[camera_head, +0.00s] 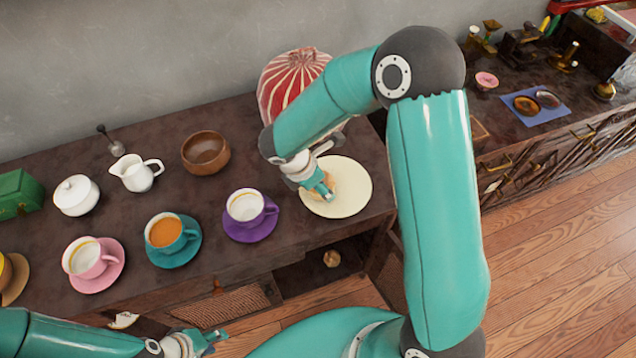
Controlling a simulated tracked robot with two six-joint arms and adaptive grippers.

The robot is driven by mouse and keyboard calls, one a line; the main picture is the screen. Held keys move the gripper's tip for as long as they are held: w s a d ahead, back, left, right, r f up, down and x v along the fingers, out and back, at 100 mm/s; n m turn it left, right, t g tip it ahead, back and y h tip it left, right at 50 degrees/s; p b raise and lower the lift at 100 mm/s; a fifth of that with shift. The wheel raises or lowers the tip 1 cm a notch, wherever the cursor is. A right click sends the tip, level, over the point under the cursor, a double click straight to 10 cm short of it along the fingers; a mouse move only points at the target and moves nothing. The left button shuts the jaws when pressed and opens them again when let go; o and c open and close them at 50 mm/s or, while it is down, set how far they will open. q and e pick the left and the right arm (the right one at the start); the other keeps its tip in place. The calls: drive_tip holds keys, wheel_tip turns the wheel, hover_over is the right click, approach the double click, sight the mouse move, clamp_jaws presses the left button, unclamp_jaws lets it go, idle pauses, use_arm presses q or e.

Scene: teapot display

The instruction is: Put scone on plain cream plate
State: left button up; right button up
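The plain cream plate (357,188) lies on the dark sideboard top near its right end. A small tan thing, which looks like the scone (334,180), is over the plate, largely hidden by my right gripper (325,189). The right fingers point down at it above the plate; I cannot tell whether they grip it or whether it touches the plate. My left gripper (216,341) is at the bottom, in front of the sideboard, with fingers apart and nothing visible between them.
A purple cup (246,207) on its saucer stands left of the plate. A teal cup (165,232), pink cup (88,259), wooden bowl (205,151), white jug (136,174) and sugar pot (76,195) stand farther left. A red striped object (290,80) is behind.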

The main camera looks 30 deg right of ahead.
drive_tip(key=shift+f, duration=0.15)
drive_tip(key=o, duration=1.1)
drive_tip(key=shift+o, duration=0.2)
drive_tip(key=shift+r, duration=0.25)
drive_tip(key=v, duration=1.1)
drive_tip(key=shift+a+r+p, duration=0.25)
drive_tip(key=shift+r+p, duration=0.1)
drive_tip(key=shift+p, duration=0.05)
